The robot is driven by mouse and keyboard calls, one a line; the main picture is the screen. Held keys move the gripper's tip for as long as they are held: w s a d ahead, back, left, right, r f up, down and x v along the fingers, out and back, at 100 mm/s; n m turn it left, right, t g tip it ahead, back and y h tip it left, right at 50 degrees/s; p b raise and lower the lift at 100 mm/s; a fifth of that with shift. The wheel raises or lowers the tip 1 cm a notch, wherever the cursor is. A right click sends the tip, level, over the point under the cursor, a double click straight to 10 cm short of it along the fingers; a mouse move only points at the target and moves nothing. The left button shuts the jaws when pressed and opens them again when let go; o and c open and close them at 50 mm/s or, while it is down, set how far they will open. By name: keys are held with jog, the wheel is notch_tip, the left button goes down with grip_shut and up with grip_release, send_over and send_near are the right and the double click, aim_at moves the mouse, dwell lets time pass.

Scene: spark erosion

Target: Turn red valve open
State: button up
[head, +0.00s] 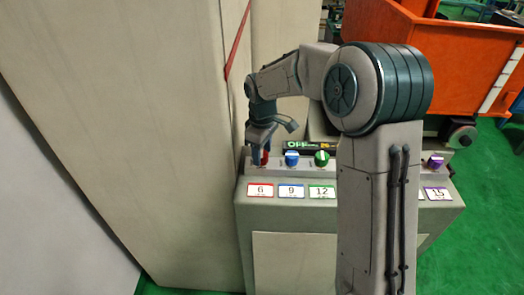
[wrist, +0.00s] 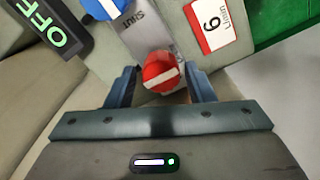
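The red valve (wrist: 162,72) is a round knob with a white stripe across its top. It sits on the grey console (head: 395,170), above the red-framed label (head: 260,190) marked 6. In the head view a small part of the red valve (head: 265,158) shows under my gripper (head: 261,143). In the wrist view my gripper (wrist: 161,88) is open, with one blue finger on each side of the valve. Narrow gaps show between the fingers and the knob. A plate (wrist: 148,28) reading SHUT lies beside the valve, and the white stripe slants in this view.
A blue knob (head: 292,158) stands close to the right of the red valve, then a green knob (head: 322,158). A display (head: 299,145) reading OFF is behind them. A purple knob (head: 436,161) is at the far right. A tall beige cabinet (head: 130,120) stands left.

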aim_at(262, 153)
jog(key=shift+o, duration=0.4)
notch_tip(262, 153, up, 14)
jog(key=b, duration=0.1)
dwell(0.3)
jog(key=shift+f, duration=0.1)
